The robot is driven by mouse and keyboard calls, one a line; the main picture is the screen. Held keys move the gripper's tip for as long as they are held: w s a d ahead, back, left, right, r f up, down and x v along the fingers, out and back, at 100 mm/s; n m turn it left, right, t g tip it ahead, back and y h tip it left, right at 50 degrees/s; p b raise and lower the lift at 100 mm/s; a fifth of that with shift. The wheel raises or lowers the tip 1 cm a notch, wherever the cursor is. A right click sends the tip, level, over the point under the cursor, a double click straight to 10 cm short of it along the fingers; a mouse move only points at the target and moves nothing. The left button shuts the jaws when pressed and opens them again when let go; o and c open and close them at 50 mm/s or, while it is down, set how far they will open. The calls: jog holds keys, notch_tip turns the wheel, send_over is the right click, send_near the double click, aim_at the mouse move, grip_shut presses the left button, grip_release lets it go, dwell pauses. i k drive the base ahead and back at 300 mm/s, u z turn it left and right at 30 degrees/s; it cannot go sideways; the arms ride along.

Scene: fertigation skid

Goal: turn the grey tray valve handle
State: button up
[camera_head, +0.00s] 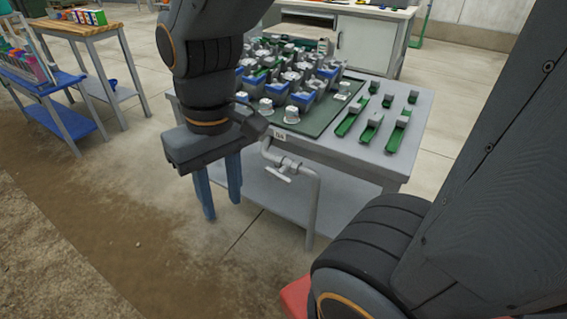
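The grey tray valve handle (284,176) is a light grey crossbar on a pipe with a bend, at the near edge of the grey table (405,150). The pipe (313,205) runs from the table edge sideways and then down toward the floor. My gripper (220,198) hangs to the left of the handle with its two blue fingers pointing down. The fingers are apart, with nothing seen between them. The gripper does not appear to touch the handle. The body of my gripper hides part of the table's left side.
The table carries a dark green tray (310,125) crowded with blue, green and white fittings. Several green parts (370,128) lie at its right. A blue cart (62,80) and a wooden-topped table (85,28) stand at the left. Floor in front is clear.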

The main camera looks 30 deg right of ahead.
aim_at(279, 175)
jog(key=z, duration=0.05)
jog(key=k, duration=0.75)
jog(key=u, duration=0.8)
